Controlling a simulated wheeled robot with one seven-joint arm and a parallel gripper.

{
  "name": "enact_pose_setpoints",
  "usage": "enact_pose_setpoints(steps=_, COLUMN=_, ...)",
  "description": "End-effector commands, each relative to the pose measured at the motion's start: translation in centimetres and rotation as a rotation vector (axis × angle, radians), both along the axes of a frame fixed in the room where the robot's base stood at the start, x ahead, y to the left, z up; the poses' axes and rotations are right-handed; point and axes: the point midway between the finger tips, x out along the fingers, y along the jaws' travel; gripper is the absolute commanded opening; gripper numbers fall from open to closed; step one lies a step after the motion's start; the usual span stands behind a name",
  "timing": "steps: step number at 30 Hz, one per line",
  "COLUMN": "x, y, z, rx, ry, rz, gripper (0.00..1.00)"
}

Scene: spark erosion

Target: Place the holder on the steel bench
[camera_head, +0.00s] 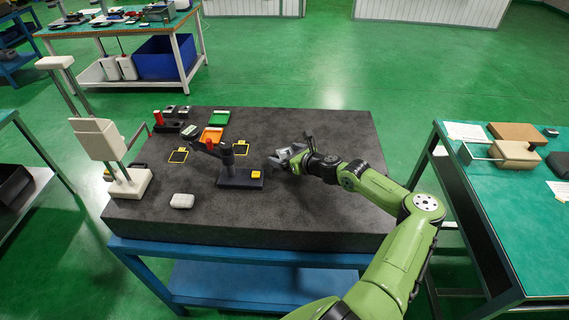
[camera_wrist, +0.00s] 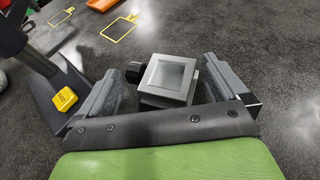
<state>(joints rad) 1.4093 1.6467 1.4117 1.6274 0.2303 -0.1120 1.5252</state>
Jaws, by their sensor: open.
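The holder (camera_wrist: 168,80) looks like a small light grey square block with a recessed top and a black knob on its left side. It sits on the dark stone-topped table (camera_head: 330,125), between the fingers of my gripper (camera_wrist: 162,66) in the wrist view. The fingers are open, with a gap visible on each side of the holder. In the head view my gripper (camera_head: 290,150) is low over the table, right of the black stand, and partly hides the holder. I cannot tell for certain which surface is the steel bench; a green-topped bench (camera_head: 510,215) stands at the right.
A black stand with a yellow block (camera_head: 256,174) is close on the left of my gripper. The table's right part is clear.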

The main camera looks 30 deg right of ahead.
Motion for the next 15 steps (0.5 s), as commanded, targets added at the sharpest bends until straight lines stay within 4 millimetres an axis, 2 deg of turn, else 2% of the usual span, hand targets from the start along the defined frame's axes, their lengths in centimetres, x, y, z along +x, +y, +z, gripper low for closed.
enact_pose_setpoints(steps=1, x=0.8, y=0.2, z=-1.2, rx=-0.001, ry=0.0, rz=0.001, gripper=1.0)
enact_pose_setpoints(steps=6, x=2.9, y=0.4, z=-1.9, rx=-0.001, ry=0.001, rz=0.001, gripper=1.0)
enact_pose_setpoints(steps=14, x=3.3, y=0.4, z=-1.7, rx=0.0, ry=0.003, rz=0.002, gripper=1.0)
enact_pose_setpoints(steps=15, x=3.3, y=0.4, z=-1.6, rx=0.0, ry=0.003, rz=0.002, gripper=0.97)
